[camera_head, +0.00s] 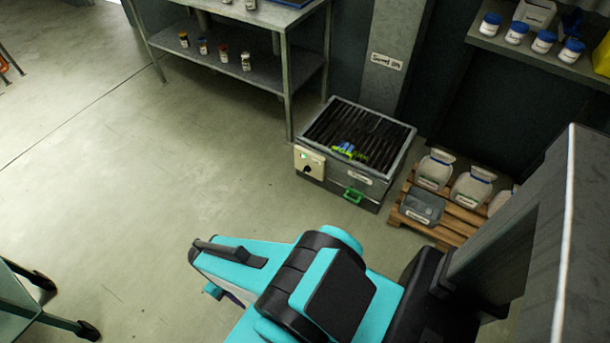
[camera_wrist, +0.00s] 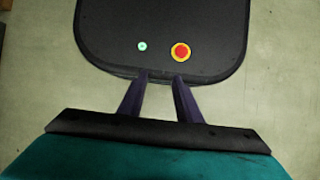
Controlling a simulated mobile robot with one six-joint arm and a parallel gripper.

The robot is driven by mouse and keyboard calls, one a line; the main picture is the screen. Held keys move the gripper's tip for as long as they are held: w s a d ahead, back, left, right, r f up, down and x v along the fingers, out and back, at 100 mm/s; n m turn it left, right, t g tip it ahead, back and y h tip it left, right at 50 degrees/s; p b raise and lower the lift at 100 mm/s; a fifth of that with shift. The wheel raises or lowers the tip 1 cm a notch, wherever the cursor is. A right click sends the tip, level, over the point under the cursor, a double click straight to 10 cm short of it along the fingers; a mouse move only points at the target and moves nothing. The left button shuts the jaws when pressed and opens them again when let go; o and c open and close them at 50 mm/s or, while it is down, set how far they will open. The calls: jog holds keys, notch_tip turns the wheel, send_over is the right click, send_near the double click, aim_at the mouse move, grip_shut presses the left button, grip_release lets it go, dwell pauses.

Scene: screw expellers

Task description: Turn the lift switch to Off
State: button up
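A pale switch box (camera_head: 316,157) is on the left part of the front of a low grey metal unit with a grated top (camera_head: 385,125). It carries a small dark knob and a small green spot. Its lettering is too small to read, so I cannot tell the knob's setting or whether this is the lift switch. My gripper (camera_wrist: 162,76) shows in the wrist view with its two dark fingers apart and nothing between them.
A metal shelf table (camera_head: 289,85) is behind left. The floor in front is clear.

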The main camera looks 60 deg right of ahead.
jog(key=o, duration=0.4)
jog(key=shift+c, duration=0.2)
jog(key=shift+o, duration=0.3)
jog(key=shift+w+f, duration=0.2)
jog(key=shift+f, duration=0.05)
jog(key=w+d+f+m+t+y+b, duration=0.3)
jog(key=w+f+t+b, duration=0.4)
jog(key=w+f, duration=0.75)
jog(key=w+d+f+m+t+h+b, duration=0.2)
jog(key=w+d+f+m+t+b, duration=0.15)
jog(key=w+d, duration=0.4)
jog(key=w+d+f+m+t+h+b, duration=0.2)
jog(key=w+d+m+h+b, duration=0.15)
jog(key=w+d+b, duration=0.35)
jog(key=w+d+f+m+t+h+b, duration=0.1)
jog(key=d+m+h+b, duration=0.25)
jog(key=d, duration=0.65)
jog(key=w+d+f+m+t+h+b, duration=0.1)
jog(key=w+d+f+m+h+b, duration=0.2)
jog(key=d, duration=0.8)
jog(key=s+d+m+g+h+b, duration=0.7)
jog(key=s+d+m+h, duration=0.2)
jog(key=s+d, duration=0.6)
jog(key=shift+s+d+r+m, duration=0.3)
jog(key=shift+d+m, duration=0.15)
jog(key=shift+d, duration=0.6)
